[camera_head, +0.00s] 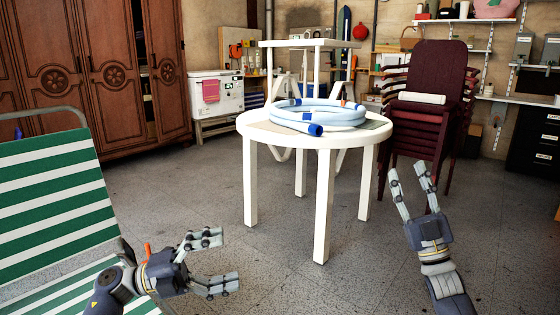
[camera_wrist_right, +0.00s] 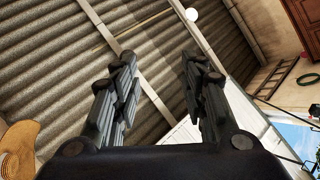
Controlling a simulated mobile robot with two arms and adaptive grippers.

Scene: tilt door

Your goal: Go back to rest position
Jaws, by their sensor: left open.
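My left gripper (camera_head: 228,260) is at the lower left of the head view, in front of the striped chair. Its two fingers are spread apart, point right and hold nothing. My right gripper (camera_head: 407,170) is at the right, pointing up, in front of the stacked chairs in the picture. Its fingers are apart with nothing between them. The right wrist view also shows this gripper (camera_wrist_right: 156,57) with its fingers apart, against a grey corrugated surface (camera_wrist_right: 60,75).
A white round table (camera_head: 330,136) with a coiled pale-blue hose (camera_head: 345,113) stands mid-room. A green-and-white striped chair (camera_head: 50,200) is at left, near my left arm. Stacked dark red chairs (camera_head: 435,75) stand at right. A wooden wardrobe (camera_head: 115,75) stands behind. The front middle floor is clear.

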